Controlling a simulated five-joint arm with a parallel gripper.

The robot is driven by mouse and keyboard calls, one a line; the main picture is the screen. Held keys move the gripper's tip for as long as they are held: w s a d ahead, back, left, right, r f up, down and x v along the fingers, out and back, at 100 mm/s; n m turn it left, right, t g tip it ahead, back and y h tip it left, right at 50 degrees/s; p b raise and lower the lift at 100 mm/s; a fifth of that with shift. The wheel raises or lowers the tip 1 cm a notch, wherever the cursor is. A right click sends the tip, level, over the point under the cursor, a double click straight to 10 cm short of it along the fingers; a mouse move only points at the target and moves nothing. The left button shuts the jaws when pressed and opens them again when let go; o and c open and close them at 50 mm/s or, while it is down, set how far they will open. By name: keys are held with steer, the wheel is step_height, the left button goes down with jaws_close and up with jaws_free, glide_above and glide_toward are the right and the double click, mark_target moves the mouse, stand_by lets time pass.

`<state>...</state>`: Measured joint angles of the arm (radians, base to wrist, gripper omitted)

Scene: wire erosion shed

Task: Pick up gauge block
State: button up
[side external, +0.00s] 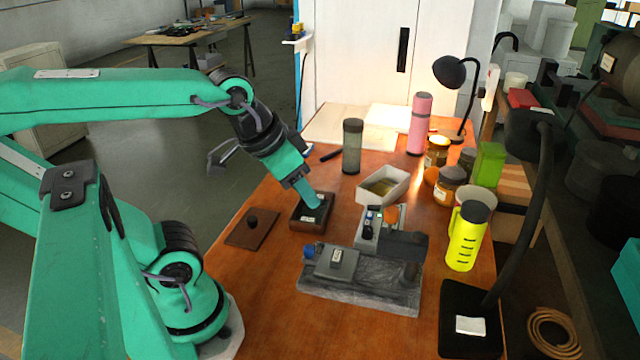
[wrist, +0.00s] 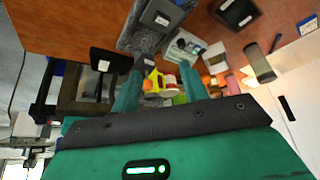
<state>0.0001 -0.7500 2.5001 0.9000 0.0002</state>
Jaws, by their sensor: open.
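An open wooden box (side external: 296,222) stands on the table in the side view, with a dark inside and a small pale label. I cannot clearly make out the gauge block; the finger covers part of the box's inside. My gripper (side external: 306,194) points down and overlaps the box in this picture; its height above it is hard to judge. In the wrist view my gripper (wrist: 162,84) shows two teal fingers spread apart with nothing held between them. A dark labelled box (wrist: 238,12) is at the top right there, off to the side of the fingers.
A flat wooden lid with a knob (side external: 252,228) lies left of the box. A grey fixture (side external: 336,262) on a slab is in front, and a white tray (side external: 384,186) is behind right. A yellow bottle (side external: 466,238), jars and a lamp crowd the right side.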

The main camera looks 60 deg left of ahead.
steer(key=shift+o, duration=0.2)
steer(key=shift+w, duration=0.1)
stand_by(0.4)
steer(key=n+g, duration=0.6)
steer(key=n, duration=0.4)
glide_above(337, 256)
steer(key=shift+a+f, duration=0.1)
steer(key=shift+f, duration=6.05)
steer(key=shift+f, duration=1.3)
steer(key=shift+f, duration=2.6)
